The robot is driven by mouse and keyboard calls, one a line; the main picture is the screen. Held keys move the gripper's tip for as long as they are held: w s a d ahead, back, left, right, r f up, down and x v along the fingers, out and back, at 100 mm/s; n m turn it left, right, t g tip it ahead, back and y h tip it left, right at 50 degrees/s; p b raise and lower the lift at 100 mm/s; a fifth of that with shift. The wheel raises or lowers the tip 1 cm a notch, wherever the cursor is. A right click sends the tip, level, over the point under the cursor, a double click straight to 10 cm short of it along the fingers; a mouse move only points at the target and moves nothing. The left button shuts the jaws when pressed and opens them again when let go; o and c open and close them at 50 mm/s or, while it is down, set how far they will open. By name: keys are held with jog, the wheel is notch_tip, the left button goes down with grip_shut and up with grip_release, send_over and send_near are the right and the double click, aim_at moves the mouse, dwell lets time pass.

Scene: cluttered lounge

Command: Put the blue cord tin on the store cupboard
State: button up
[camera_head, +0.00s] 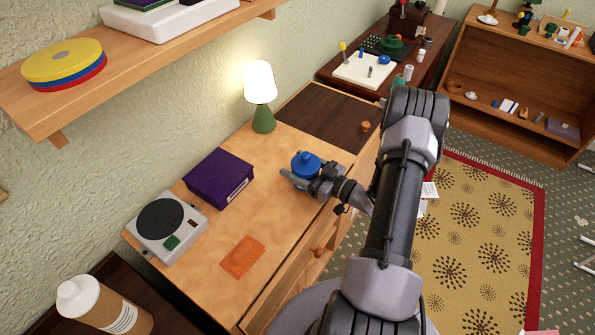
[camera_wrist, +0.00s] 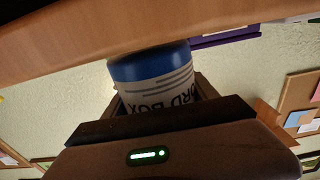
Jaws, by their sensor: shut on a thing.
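The blue cord tin (camera_head: 305,162) has a blue top in the head view. In the wrist view the tin (camera_wrist: 150,68) shows a blue band and a pale label reading "...RD BOX", upside down in the picture. My gripper (camera_head: 303,177) is shut on the tin, with a finger on either side of it. It holds the tin over the light wood cupboard (camera_head: 290,215), near its front edge. The cupboard has round knobs on its front. I cannot tell whether the tin touches the top. The tin's lower part is hidden by my gripper in the head view.
On the cupboard top stand a green-based lamp (camera_head: 264,115), a purple box (camera_head: 219,178), a record-player-like device (camera_head: 166,224) and an orange card (camera_head: 243,257). A dark panel (camera_head: 325,115) with an orange knob lies beyond. A wall shelf (camera_head: 130,75) overhangs at left. Bare wood surrounds the tin.

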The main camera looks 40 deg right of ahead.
aim_at(317, 176)
jog(key=shift+f, duration=0.55)
jog(key=o, duration=1.7)
jog(key=shift+o, duration=0.2)
jog(key=shift+r, duration=0.1)
jog(key=shift+r, duration=0.2)
jog(key=p+v, duration=0.3)
jog(key=v, duration=0.8)
jog(key=shift+s+d, duration=0.15)
jog(key=shift+s, duration=0.1)
jog(key=shift+s+f, duration=0.1)
jog(key=shift+s, duration=0.15)
